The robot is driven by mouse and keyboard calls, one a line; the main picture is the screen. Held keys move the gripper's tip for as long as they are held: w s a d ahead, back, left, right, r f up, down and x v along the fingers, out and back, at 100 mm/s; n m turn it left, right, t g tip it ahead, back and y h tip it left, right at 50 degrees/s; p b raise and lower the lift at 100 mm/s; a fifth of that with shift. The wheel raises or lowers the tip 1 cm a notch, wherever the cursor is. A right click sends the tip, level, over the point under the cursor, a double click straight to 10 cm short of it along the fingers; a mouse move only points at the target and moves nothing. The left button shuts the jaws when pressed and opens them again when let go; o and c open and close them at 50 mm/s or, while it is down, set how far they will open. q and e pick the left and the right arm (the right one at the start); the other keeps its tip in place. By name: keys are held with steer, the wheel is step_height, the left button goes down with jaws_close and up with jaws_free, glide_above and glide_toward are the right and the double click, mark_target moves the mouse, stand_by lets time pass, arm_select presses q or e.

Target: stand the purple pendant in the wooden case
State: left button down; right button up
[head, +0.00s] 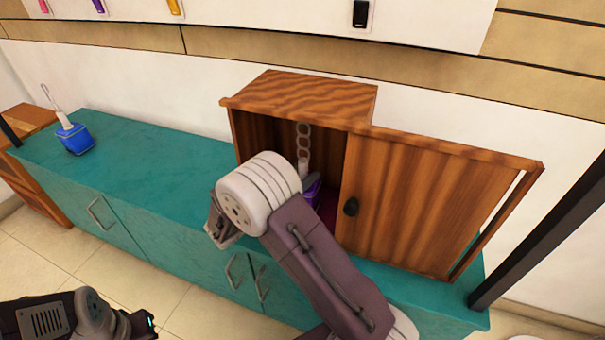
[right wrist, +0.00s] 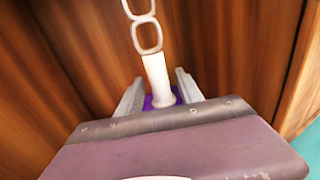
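The wooden case (head: 300,88) stands on the teal counter with its front opening showing a dark inside. The purple pendant (head: 313,192) is upright in that opening, with a pale stem and chain links above it. My right arm hides much of it. In the right wrist view, the two fingers of my right gripper (right wrist: 158,92) are either side of the pendant's purple body (right wrist: 148,102). Whether they press on it or stand just clear, I cannot tell. My left gripper (head: 146,323) is low at the left, away from the case; its fingers are not clear.
A blue pendant (head: 76,139) stands at the far left of the counter (head: 150,155). The counter between is clear. A dark post (head: 540,245) rises at the right.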

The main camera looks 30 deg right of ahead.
steer(key=shift+r, duration=0.15)
steer(key=p+v, duration=0.3)
steer(key=v, duration=0.9)
steer(key=shift+p, duration=0.4)
